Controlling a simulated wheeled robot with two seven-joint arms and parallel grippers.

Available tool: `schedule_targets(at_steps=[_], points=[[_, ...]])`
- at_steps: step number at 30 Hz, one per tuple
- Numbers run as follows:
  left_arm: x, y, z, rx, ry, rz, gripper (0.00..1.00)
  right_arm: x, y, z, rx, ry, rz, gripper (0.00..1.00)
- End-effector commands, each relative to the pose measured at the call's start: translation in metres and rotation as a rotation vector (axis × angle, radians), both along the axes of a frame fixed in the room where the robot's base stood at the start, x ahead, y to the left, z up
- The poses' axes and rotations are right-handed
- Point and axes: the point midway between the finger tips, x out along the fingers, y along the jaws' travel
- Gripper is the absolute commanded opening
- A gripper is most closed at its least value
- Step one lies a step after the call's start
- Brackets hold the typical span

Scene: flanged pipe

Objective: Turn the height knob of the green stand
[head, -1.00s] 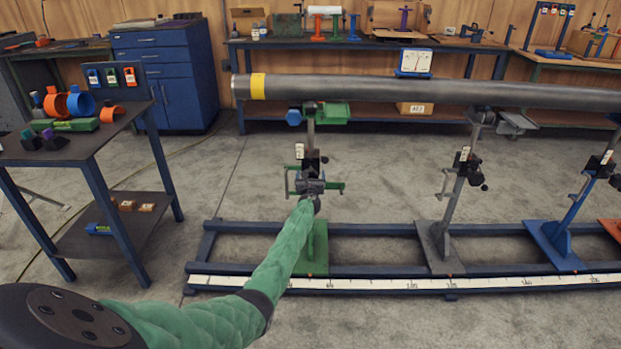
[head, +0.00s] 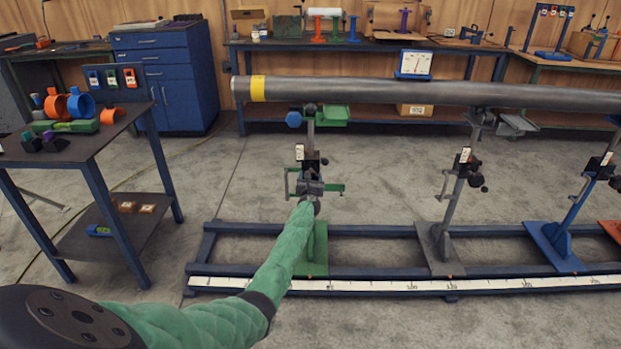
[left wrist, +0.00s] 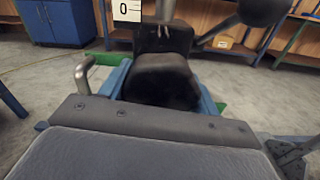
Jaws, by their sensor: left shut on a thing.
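The green stand (head: 316,246) rises from the blue floor frame under the left end of the grey pipe (head: 400,91). Its green head (head: 335,113) is just below the pipe. My left gripper (head: 312,189) is at the stand's mid-height, shut on the height knob. In the left wrist view the black knob (left wrist: 165,83) sits between the blue-grey fingers. A white scale label (left wrist: 127,10) reading 0 shows above it. A metal crank handle (left wrist: 84,73) is left of the knob. In the head view my gripper and arm hide the knob. My right gripper is not in view.
A grey stand (head: 440,240) and a blue stand (head: 556,243) stand to the right on the frame. A dark side table (head: 75,150) with orange and blue rings is at the left. A white dial (head: 415,64) shows behind the pipe. Floor between is clear.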

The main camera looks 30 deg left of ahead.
Motion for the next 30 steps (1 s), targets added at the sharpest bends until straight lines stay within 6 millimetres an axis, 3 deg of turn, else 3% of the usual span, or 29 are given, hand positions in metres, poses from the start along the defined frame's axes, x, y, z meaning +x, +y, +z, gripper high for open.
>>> schedule_targets(at_steps=[11, 30], points=[[-0.001, 0.000, 0.000, 0.281, 0.174, -0.001, 0.39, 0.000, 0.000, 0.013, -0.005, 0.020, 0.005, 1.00], [-0.001, 0.001, 0.002, 0.800, 0.492, -0.002, 0.39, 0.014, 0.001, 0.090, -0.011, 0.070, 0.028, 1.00]])
